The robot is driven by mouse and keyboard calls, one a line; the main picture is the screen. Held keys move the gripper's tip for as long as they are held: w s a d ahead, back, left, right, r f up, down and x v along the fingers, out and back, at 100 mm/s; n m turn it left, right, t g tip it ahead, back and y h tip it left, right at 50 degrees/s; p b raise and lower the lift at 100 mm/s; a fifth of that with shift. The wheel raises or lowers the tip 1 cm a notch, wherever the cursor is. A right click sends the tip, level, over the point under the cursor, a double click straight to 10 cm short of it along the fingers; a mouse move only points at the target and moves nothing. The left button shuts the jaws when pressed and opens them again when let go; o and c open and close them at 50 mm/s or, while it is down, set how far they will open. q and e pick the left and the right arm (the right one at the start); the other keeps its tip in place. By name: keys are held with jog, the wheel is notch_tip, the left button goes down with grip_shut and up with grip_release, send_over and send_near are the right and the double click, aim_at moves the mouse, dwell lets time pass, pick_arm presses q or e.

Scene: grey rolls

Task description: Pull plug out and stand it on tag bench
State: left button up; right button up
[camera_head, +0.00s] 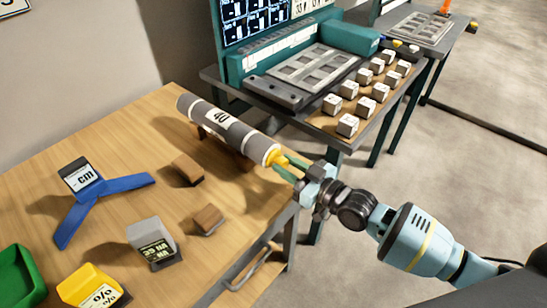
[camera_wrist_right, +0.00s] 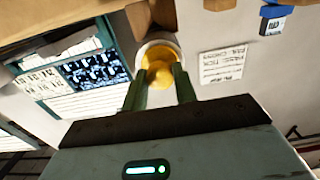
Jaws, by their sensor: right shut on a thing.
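A grey banded roll (camera_head: 240,137) marked 40 lies on wooden supports at the back of the wooden table. The yellow plug (camera_head: 275,157) is at the roll's near right end, against its white rim. In the right wrist view the plug (camera_wrist_right: 160,73) sits within the white ring of the roll end (camera_wrist_right: 148,46). My right gripper (camera_head: 286,164) is shut on the plug, a green finger on each side. How deep the plug sits is hidden. My left gripper is not in view. I cannot tell for sure which surface is the tag bench.
The wooden table (camera_head: 110,145) holds a blue stand (camera_head: 95,199), a grey tagged block (camera_head: 152,242), a yellow block (camera_head: 88,286), a green bin (camera_head: 15,275) and small wooden blocks (camera_head: 208,219). Behind stands a bench with a teal console (camera_head: 240,70) and several white cubes (camera_head: 347,125).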

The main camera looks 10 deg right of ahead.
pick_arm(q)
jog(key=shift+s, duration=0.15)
pick_arm(e)
jog(key=shift+r, duration=0.15)
